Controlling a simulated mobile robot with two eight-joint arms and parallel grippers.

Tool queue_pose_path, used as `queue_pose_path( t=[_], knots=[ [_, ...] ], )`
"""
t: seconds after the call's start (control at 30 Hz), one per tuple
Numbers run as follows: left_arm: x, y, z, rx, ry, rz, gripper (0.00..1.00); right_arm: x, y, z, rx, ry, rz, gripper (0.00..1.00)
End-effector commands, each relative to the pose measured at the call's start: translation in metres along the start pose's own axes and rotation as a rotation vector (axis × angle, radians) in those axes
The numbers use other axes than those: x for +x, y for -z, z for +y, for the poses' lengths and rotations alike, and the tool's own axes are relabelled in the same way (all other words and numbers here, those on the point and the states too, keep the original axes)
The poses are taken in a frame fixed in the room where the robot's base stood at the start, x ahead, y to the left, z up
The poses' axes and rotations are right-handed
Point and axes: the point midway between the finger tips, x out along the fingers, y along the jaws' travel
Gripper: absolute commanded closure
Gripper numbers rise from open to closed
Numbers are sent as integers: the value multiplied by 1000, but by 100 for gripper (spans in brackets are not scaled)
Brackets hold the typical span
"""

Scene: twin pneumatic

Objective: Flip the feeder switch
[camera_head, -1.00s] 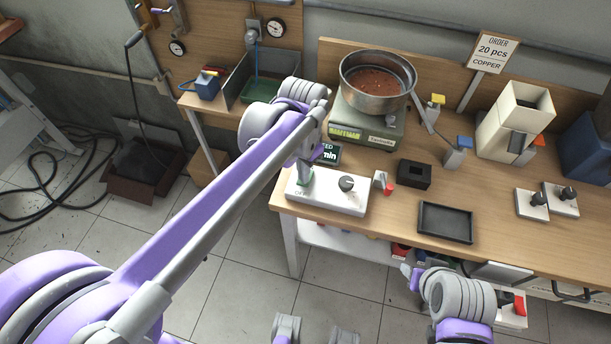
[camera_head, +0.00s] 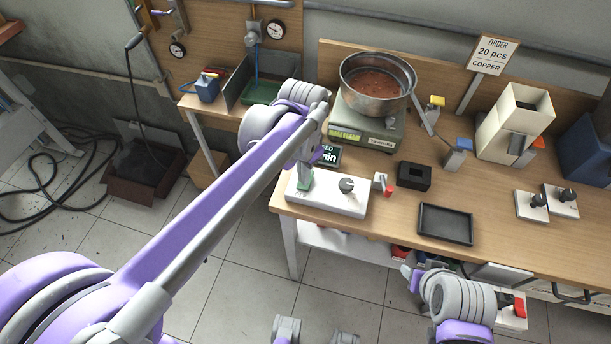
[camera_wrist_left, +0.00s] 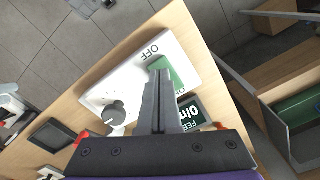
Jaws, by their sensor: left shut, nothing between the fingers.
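The feeder switch is a green rocker (camera_wrist_left: 181,72) on a white control box (camera_wrist_left: 128,88) with a grey knob (camera_wrist_left: 114,114). "OFF" is printed beside its far end in the left wrist view; the lettering at the other end is partly covered. In the head view, the white box (camera_head: 330,202) is at the bench's front left corner. My left gripper (camera_wrist_left: 158,76) is shut and empty, with its tips over or against the rocker's edge; contact is unclear. The fingers hide part of the rocker. My right gripper (camera_head: 411,274) is low in front of the bench, its jaws unclear.
A small feeder display (camera_head: 328,155) stands just behind the white box. A steel bowl (camera_head: 377,82) of copper-coloured pieces sits on the feeder base (camera_head: 365,125). A black block (camera_head: 414,176) and a black tray (camera_head: 446,224) lie to the right.

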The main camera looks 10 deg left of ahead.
Motion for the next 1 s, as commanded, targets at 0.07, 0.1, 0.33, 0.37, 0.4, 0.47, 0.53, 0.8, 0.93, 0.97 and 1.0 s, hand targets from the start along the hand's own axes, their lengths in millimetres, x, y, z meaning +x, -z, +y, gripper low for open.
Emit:
queue_pose_path(
  t=[0.07, 0.1, 0.33, 0.37, 0.4, 0.47, 0.53, 0.8, 0.93, 0.97, 1.0],
  knots=[
    [-10, 0, 0, 0, 1, 1, 100, -7, 5, 0, 0, 0, 4, 50],
    [-14, 1, 0, 0, 1, 1, 100, -9, 7, 0, 0, 0, 5, 50],
    [-32, 0, 0, 0, 1, 1, 100, -20, 17, 0, 0, 0, 12, 50],
    [-34, 0, 0, 0, 1, 1, 100, -22, 18, 0, 0, 0, 13, 50],
    [-38, 0, 0, 0, 1, 1, 100, -24, 20, 0, 0, 0, 15, 50],
    [-43, 0, 0, 0, 1, 1, 100, -27, 23, 0, 0, 0, 17, 50],
    [-48, 0, 0, 0, 0, 1, 100, -30, 26, 0, 0, 0, 19, 50],
    [-61, 0, 0, 0, 0, 0, 100, -38, 33, 0, 0, 0, 26, 50],
    [-60, 0, 0, 0, 0, 0, 100, -37, 32, 0, 0, 0, 25, 50],
    [-60, 0, 0, 0, 0, -1, 100, -37, 32, 0, 0, 0, 25, 50],
    [-60, 0, 0, 0, 0, 0, 100, -37, 32, 0, 0, 0, 25, 50]
  ],
)
